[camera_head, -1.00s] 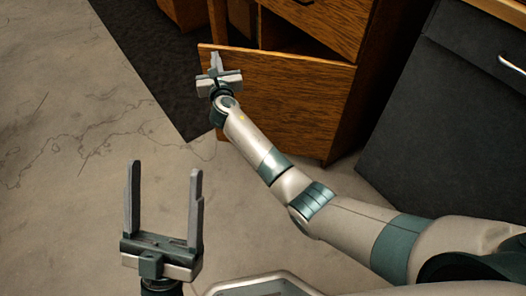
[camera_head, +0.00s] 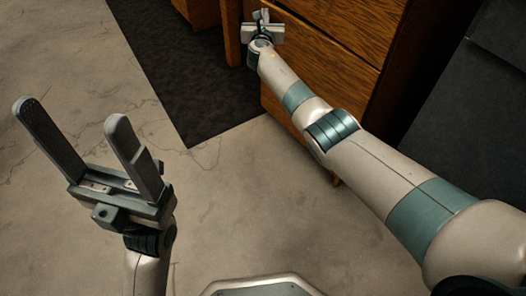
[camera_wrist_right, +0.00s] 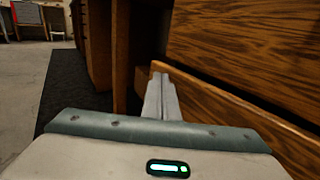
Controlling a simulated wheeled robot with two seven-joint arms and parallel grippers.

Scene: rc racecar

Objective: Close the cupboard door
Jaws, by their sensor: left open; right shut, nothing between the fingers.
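The wooden cupboard door (camera_head: 335,85) is the lower brown panel in the head view, partly hidden behind my right arm. In the right wrist view the door (camera_wrist_right: 225,102) shows its top edge, with a dark gap between it and the panel above, so it looks slightly ajar. My right gripper (camera_head: 262,16) is shut and empty at the door's left, free edge; its fingers (camera_wrist_right: 160,98) look close to that edge, but contact cannot be told. My left gripper (camera_head: 80,142) is open and empty, over the floor at the left, away from the door.
The cupboard's upper wooden front (camera_head: 335,28) is above the door. A dark grey cabinet (camera_head: 480,110) stands at the right. A dark mat (camera_head: 175,75) lies on the floor left of the cupboard. The pale floor (camera_head: 240,190) in front is clear.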

